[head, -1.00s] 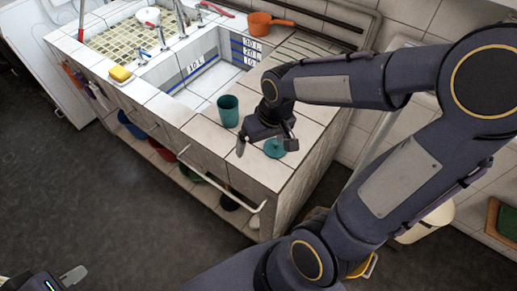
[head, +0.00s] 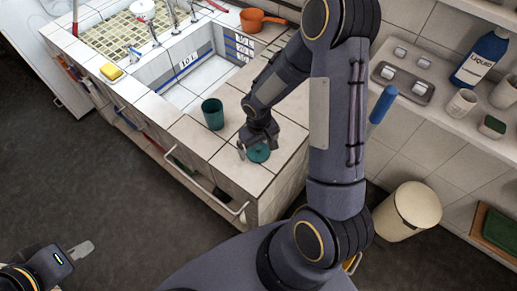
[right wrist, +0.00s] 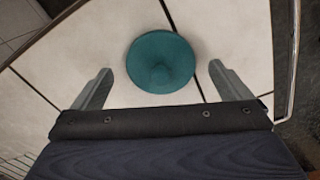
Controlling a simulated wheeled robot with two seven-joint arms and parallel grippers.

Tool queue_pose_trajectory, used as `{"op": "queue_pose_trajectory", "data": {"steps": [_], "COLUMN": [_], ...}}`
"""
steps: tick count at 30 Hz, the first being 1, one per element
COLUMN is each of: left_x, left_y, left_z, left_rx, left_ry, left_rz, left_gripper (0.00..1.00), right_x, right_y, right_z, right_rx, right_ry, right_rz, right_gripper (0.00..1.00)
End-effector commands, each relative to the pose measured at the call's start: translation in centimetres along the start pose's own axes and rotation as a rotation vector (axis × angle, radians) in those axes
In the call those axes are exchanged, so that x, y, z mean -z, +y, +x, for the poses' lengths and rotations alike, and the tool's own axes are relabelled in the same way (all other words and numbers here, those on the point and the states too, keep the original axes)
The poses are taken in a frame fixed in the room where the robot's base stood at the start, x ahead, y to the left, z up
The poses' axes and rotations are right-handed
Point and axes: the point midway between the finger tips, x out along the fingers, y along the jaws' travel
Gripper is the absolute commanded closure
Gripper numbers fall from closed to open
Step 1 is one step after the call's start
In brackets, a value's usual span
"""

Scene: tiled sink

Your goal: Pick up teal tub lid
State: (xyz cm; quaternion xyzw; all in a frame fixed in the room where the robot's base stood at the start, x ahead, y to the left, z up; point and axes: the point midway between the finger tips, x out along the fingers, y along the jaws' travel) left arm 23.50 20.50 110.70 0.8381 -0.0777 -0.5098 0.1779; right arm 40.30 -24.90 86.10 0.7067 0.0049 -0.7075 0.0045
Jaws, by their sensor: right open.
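The teal tub lid (head: 259,153) lies flat on the tiled counter (head: 240,178) near its front corner. In the right wrist view the round lid (right wrist: 160,62), with a knob in its middle, lies just ahead of and between the fingers. My right gripper (head: 256,148) is open and empty, low over the counter at the lid. It also shows in the right wrist view (right wrist: 157,88), one finger on each side. A teal tub (head: 212,114) stands open and upright behind and left of the lid. My left gripper (head: 82,252) is at the lower left, away from the counter; its jaw state is unclear.
The sink basin (head: 185,80) lies behind the tub. An orange pot (head: 262,19) stands at the back, and a yellow sponge (head: 111,72) is on the left rim. A white rail (head: 205,188) runs along the counter's front. A cream bin (head: 407,210) stands right.

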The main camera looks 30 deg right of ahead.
Motion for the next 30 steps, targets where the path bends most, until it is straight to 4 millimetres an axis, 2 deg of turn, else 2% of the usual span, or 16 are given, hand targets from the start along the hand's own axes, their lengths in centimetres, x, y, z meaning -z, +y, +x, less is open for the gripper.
{"op": "queue_pose_trajectory", "data": {"steps": [9,20,30], "left_x": [0.01,0.01,-0.03], "left_y": [0.02,0.01,-0.02], "left_z": [-0.03,-0.03,0.04], "left_rx": [0.0,0.0,0.0], "left_ry": [0.0,0.0,0.0], "left_rz": [0.0,0.0,0.0], "left_gripper": [1.0,1.0,1.0], "right_x": [0.01,0.0,0.03], "right_y": [0.0,-0.01,0.0], "right_z": [0.59,0.56,0.38], "right_rx": [0.0,0.0,0.0], "right_ry": [0.001,0.001,0.002], "right_rz": [0.0,-0.001,0.0], "right_gripper": [0.04,0.5,0.5]}}
